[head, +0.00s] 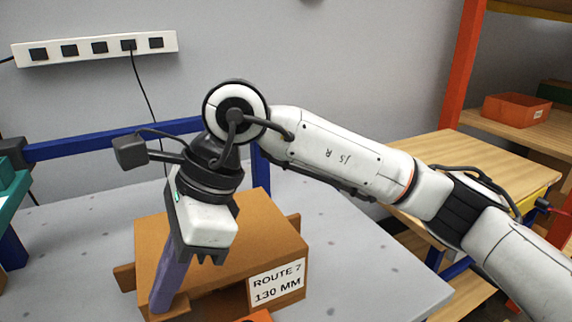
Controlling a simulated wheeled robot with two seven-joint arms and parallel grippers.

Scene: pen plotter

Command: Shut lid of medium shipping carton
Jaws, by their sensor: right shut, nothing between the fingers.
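The brown shipping carton (283,247) stands on the grey table, with a white label reading "ROUTE 7 130 MM" on its right side. Its broad top panel (255,215) lies over the box. Small side flaps stick out at the left (125,278) and right (294,224). My right gripper (207,257) is shut and empty, pointing down over the carton's top and hiding part of it. I cannot tell whether it touches the panel. The carton's near edge is partly hidden, so I cannot tell whether the lid is fully down. My left gripper is out of view.
An orange object (256,316) shows at the bottom edge. The grey table (350,260) is clear to the right. A teal object (12,200) is at left. Wooden shelving with an orange bin (516,110) stands at right.

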